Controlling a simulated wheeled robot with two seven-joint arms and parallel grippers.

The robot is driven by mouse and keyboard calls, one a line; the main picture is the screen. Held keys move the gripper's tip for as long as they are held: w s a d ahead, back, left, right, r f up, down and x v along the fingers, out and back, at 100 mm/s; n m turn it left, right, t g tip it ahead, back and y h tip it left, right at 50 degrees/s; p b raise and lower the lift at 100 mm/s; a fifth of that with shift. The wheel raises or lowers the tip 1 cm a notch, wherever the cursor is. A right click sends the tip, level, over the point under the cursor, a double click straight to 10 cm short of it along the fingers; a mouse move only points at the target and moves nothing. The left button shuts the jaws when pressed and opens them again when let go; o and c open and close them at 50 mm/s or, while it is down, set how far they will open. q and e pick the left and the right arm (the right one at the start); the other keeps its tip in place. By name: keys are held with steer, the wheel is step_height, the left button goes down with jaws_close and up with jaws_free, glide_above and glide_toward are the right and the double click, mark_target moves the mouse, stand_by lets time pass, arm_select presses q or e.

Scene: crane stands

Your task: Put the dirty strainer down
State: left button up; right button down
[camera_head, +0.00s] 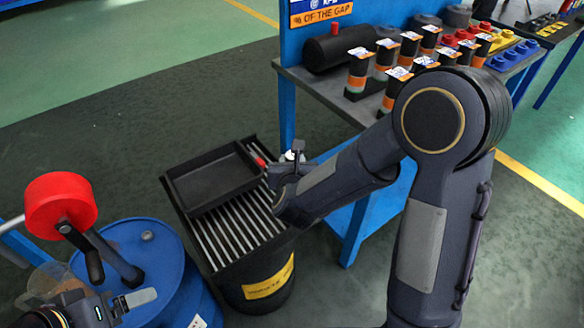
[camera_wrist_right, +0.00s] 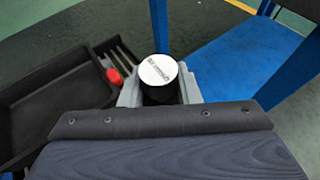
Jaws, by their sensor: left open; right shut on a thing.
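The strainer is a dark cylinder with a white, lettered round top (camera_wrist_right: 158,70), upright between the grey fingers of my right gripper (camera_wrist_right: 160,92). In the head view its white top (camera_head: 291,155) shows small beside my right gripper (camera_head: 287,165), which is shut on it. The gripper appears at the right edge of the slatted grate (camera_head: 238,232), next to the black tray. I cannot tell whether the strainer touches anything below; its lower part is hidden.
A black empty tray (camera_head: 212,178) lies on the grate, with a small red piece (camera_head: 259,162) by its right edge. A blue drum (camera_head: 150,240) and a red-headed part (camera_head: 60,205) are at left. A workbench (camera_head: 330,90) behind carries several orange-banded cylinders (camera_head: 357,72).

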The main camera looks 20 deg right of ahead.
steer(key=shift+f, duration=0.95)
steer(key=shift+a+f+b, duration=0.1)
steer(key=shift+f+b, duration=0.1)
steer(key=shift+b, duration=0.15)
steer(key=c, duration=1.1)
jaws_free()
steer(key=shift+o, duration=0.2)
steer(key=shift+r, duration=0.15)
